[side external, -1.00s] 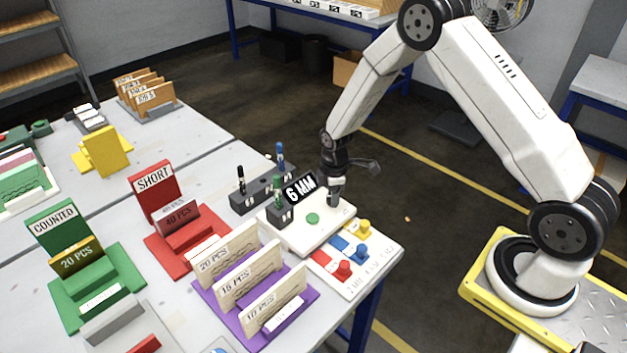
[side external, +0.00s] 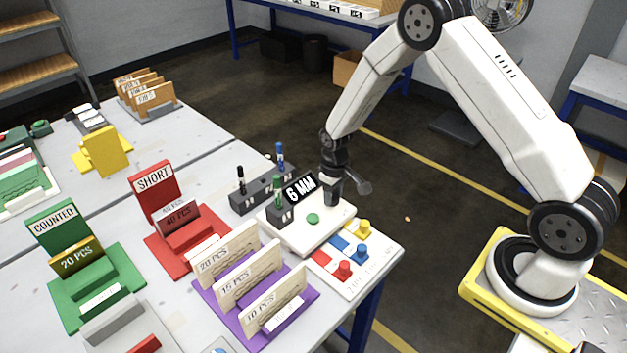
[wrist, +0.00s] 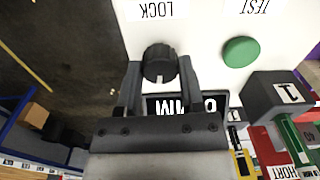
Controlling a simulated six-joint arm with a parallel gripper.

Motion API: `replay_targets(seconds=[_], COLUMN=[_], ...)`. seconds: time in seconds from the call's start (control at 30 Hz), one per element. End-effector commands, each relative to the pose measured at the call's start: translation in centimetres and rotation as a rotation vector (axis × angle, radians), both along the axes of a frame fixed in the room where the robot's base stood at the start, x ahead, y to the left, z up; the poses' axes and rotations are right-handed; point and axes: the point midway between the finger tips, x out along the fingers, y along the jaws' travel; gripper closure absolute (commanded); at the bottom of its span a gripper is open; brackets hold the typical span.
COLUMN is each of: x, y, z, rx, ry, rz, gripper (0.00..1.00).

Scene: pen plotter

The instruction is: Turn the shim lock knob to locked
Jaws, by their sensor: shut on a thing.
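The shim lock knob (wrist: 160,60) is round and black, on a white panel (wrist: 200,30) near a "LOCK" label (wrist: 156,9). A short pale mark shows on its lower edge in the wrist view, on the side away from the label. My gripper (wrist: 160,67) is shut on the knob, one finger on each side. In the side view my gripper (side external: 333,196) points down at the panel (side external: 318,238) and hides the knob.
A green button (wrist: 240,51) with a "TEST" label sits beside the knob. A "6 MM" sign (side external: 300,190) stands close to my gripper. A pen rack (side external: 262,191) and red, blue and yellow pegs (side external: 344,268) are nearby.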

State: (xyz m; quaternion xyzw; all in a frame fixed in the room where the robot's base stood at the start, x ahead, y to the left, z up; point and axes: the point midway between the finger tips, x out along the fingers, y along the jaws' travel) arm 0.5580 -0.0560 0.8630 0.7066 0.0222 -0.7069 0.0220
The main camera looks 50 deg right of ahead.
Motion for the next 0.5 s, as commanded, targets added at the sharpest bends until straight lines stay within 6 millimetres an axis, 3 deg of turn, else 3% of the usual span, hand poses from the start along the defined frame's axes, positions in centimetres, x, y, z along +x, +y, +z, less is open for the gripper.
replay_targets(seconds=[0.5], x=[0.10], y=[0.01], z=[0.09], rx=[0.000], ry=[-0.002], rz=[-0.469], gripper=[1.00])
